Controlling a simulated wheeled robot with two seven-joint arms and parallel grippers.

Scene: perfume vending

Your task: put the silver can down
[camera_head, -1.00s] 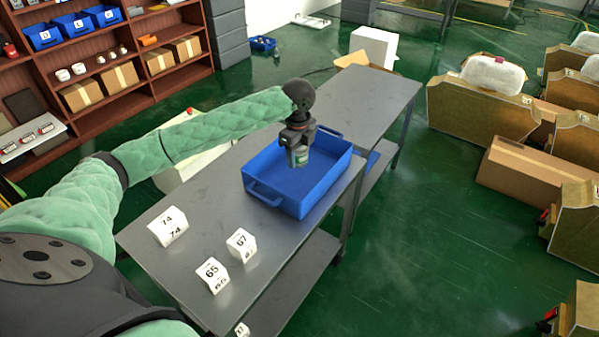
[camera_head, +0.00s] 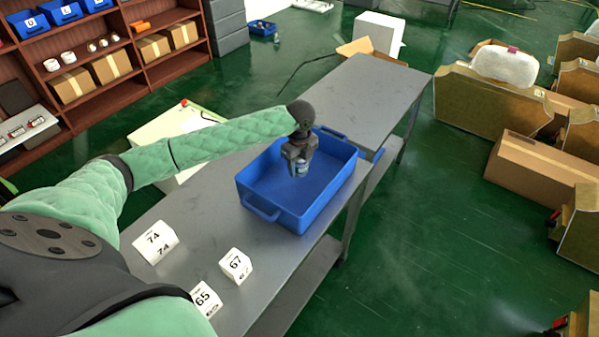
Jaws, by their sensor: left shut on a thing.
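My left gripper (camera_head: 300,160) comes in from the left and points down over the blue tray (camera_head: 262,209). It is shut on the silver can (camera_head: 301,169), of which only a small lower part shows below the fingers. The can is over or inside the left-hand part of the tray. I cannot tell whether it touches the tray floor. The rest of the tray looks empty. My right gripper is not in view.
The tray stands on a grey table (camera_head: 197,231). The table's far end is clear. A brown shelf (camera_head: 128,100) is at the left, and cardboard boxes (camera_head: 541,168) are at the right.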

